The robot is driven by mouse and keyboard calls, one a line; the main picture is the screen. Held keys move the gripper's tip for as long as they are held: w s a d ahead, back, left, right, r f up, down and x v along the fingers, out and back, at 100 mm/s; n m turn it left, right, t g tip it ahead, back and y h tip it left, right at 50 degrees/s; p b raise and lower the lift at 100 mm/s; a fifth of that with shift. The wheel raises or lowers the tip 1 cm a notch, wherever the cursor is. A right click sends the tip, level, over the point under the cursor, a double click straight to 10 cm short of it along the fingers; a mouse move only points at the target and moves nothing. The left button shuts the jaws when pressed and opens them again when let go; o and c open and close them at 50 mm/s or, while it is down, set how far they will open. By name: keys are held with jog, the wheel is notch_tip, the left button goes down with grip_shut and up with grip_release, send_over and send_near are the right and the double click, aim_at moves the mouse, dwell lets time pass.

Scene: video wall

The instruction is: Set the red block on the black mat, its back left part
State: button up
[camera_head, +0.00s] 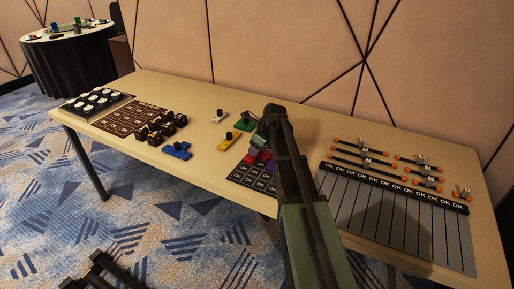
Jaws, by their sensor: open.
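A small red block (265,154) shows just left of my arm, next to a purple piece (250,158), at the back edge of a black mat. The black mat (240,179) is marked with OK cells, and my arm covers its right side.
A green piece (243,125), a yellow piece (229,141), a white piece (219,117) and a blue piece (177,151) lie to the left. Several dark blocks (160,129) stand beside a brown mat (118,116). A grey striped board (385,213) with orange-ended bars behind it fills the right side.

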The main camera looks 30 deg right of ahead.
aim_at(268, 157)
jog(key=p+v, duration=1.2)
jog(key=v, duration=0.1)
jog(key=s+a+f+n+g+h, duration=0.1)
jog(key=s+a+n+g+h, duration=0.1)
jog(key=s+a+n, duration=1.9)
jog(key=a+n+g, duration=0.1)
jog(key=a+n, duration=0.1)
jog(key=n, duration=0.5)
jog(key=shift+s+a+f+n+g+h+b, duration=0.15)
jog(key=shift+a+f+n+g+h+b, duration=0.15)
jog(key=shift+f+n+g+h, duration=0.1)
